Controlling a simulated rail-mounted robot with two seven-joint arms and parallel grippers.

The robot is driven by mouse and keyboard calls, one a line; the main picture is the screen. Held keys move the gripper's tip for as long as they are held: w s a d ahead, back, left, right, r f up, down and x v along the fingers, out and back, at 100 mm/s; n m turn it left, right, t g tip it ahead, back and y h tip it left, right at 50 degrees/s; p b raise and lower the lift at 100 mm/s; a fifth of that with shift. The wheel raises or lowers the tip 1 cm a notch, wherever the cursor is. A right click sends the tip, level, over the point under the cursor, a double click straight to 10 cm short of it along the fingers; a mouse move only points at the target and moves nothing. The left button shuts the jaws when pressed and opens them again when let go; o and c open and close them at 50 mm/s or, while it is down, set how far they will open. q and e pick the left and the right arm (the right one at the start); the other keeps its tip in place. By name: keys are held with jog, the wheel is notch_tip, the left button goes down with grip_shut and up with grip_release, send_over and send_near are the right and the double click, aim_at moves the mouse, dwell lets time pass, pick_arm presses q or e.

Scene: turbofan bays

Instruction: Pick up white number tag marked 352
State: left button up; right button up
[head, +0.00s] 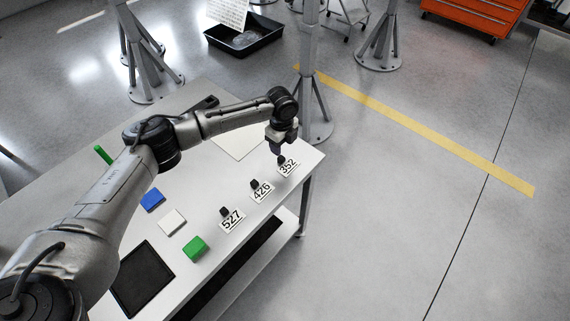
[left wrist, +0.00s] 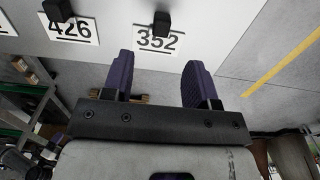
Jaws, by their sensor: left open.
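The white number tag marked 352 (head: 288,168) lies near the far right corner of the light table, with a small black block on it. In the left wrist view the tag (left wrist: 157,42) shows ahead of the fingers, its black block (left wrist: 161,23) between their lines. My left gripper (head: 278,153) is above and just behind the tag, pointing down. Its two purple fingers (left wrist: 158,72) are apart with nothing between them. Tag 426 (head: 262,191) and tag 527 (head: 232,220) lie in a row toward the front left. My right gripper is not in view.
Blue (head: 152,200), white (head: 172,222) and green (head: 195,248) blocks and a black tray (head: 143,278) lie on the table (head: 215,182). A grey stand post (head: 309,75) rises just beyond the far corner. The floor to the right is clear.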

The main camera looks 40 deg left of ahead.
aim_at(282, 158)
pick_arm(q)
jog(key=shift+f+b, duration=0.45)
jog(key=shift+f, duration=3.2)
grip_shut()
jog(key=shift+r, duration=0.1)
